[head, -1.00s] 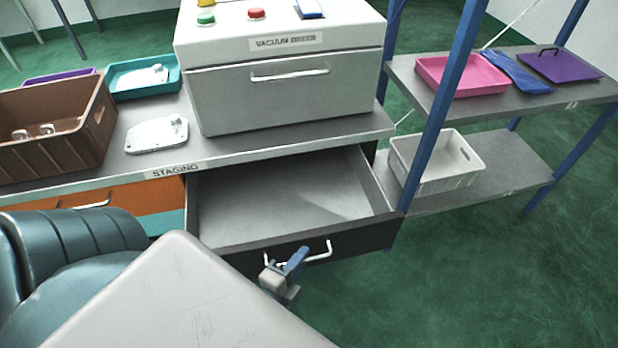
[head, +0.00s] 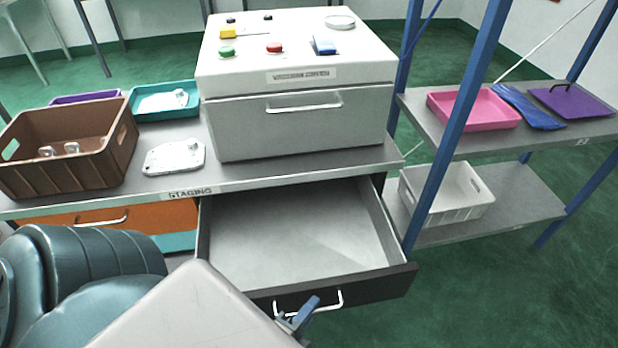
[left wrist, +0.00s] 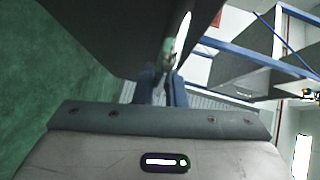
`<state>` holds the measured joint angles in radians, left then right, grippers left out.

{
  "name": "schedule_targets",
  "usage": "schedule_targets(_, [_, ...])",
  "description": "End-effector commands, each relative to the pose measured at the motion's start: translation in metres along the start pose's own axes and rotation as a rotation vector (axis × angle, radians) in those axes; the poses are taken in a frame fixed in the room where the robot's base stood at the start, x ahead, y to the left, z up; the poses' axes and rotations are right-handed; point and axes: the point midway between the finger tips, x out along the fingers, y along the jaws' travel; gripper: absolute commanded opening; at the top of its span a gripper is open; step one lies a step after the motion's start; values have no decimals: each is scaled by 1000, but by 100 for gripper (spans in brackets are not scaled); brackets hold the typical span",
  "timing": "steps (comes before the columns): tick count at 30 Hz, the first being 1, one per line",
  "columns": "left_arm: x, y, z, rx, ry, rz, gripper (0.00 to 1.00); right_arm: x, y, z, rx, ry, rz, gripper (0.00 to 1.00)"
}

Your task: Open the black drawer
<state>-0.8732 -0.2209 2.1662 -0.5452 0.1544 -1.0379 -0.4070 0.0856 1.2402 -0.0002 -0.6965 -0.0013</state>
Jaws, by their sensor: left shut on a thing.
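The black drawer (head: 385,286) stands pulled well out from under the staging bench. Its grey inside is empty where I can see it. Its white bar handle (head: 338,300) is on the black front. My left gripper (head: 299,315) is shut on the handle near its left part, with my pale arm link hiding some of the front's left side. In the left wrist view the fingers (left wrist: 160,84) close at the bright handle (left wrist: 181,42), beside the dark drawer front (left wrist: 95,30). My right gripper is not in view.
A grey vacuum oven (head: 300,130), a brown crate (head: 100,172), a teal tray (head: 190,108) and a flat casting (head: 174,157) stand on the bench (head: 240,184). An orange drawer (head: 150,217) is shut at left. A blue-post shelf (head: 560,130) stands close at right.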

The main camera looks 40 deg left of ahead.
Motion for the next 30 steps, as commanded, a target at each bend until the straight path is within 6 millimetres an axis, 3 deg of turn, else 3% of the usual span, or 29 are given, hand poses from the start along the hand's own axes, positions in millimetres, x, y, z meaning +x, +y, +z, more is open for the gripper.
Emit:
schedule_targets(7, [-1,3,0,0,-2,7,0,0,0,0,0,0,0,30])
schedule_targets(8, [-1,3,0,0,-1,7,17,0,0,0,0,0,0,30])
schedule_targets(10, [-1,3,0,0,-1,6,30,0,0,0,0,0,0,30])
schedule_targets(11, [0,2,0,0,-1,5,33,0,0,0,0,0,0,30])
schedule_targets(22, [-5,2,0,0,-1,3,33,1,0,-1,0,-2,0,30])
schedule_targets(30, [-43,4,1,0,-2,6,33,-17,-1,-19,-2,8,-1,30])
